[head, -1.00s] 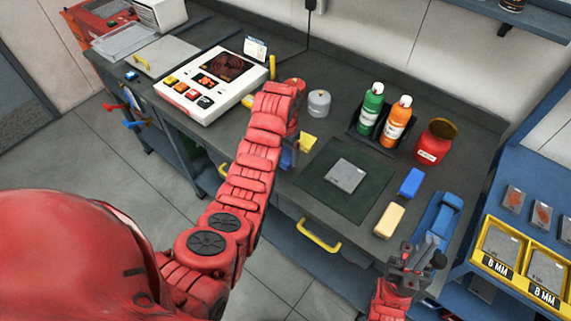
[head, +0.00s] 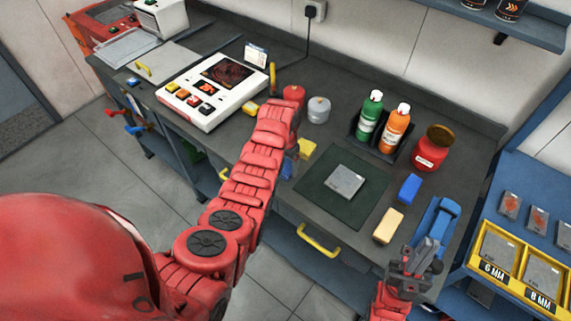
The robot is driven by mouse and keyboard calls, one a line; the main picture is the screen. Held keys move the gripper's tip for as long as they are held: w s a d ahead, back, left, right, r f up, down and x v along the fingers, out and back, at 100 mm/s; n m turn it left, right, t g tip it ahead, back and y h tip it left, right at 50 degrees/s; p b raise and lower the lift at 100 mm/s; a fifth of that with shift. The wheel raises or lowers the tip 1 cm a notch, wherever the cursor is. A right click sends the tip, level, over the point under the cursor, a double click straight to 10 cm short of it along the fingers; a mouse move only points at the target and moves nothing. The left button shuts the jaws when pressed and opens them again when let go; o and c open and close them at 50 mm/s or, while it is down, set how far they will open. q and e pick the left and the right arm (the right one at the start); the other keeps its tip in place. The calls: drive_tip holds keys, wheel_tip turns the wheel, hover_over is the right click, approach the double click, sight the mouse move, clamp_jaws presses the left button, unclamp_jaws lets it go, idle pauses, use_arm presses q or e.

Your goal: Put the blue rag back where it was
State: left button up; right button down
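A small plain blue piece (head: 409,187) lies on the bench right of the dark mat; I cannot tell whether it is the folded rag or a block. Another blue patch (head: 287,168) shows at the bench's front edge beside my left forearm, mostly hidden. My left arm reaches over the bench's front edge, and its gripper is hidden behind the forearm. My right gripper (head: 418,252) is at the bench's front right, just in front of a blue vise-like tool (head: 436,222). Its fingers are too small to read, and I see no cloth in it.
A metal plate (head: 344,181) lies on the dark green mat (head: 320,201). A tan block (head: 388,226) is near the front edge. Green (head: 369,115) and orange (head: 394,129) bottles and a red jar (head: 432,149) stand behind. Yellow bins (head: 497,244) are at right.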

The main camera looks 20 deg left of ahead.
use_arm(q)
drive_tip(key=shift+o, duration=1.2)
